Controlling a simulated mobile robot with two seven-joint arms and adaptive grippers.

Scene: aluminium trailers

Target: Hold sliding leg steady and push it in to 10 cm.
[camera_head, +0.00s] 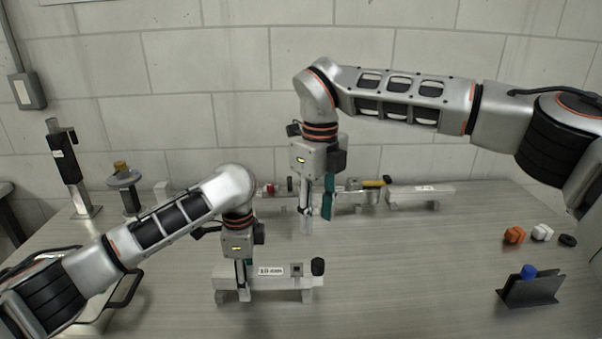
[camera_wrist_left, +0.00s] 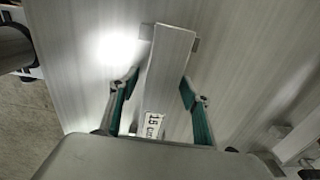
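An aluminium trailer piece, a pale rail (camera_head: 245,271) on short feet, lies at the front middle of the table. It bears a small white label (camera_head: 270,271), a grey block (camera_head: 296,269) and a black knob (camera_head: 317,267) at its right end. I cannot tell which part is the sliding leg. My left gripper (camera_head: 243,276) points down at the rail's left part. In the left wrist view, its open fingers (camera_wrist_left: 160,85) stand either side of the rail (camera_wrist_left: 168,62), with no clear grip. My right gripper (camera_head: 317,218) is open and empty, pointing down behind the front rail.
More rails (camera_head: 418,195) with a yellow-and-black part lie along the back. Orange (camera_head: 514,235) and white (camera_head: 542,232) pieces sit at the right, behind a dark holder (camera_head: 530,290) with a blue top. Upright stands (camera_head: 72,170) are at the left. Bare table lies right of the front rail.

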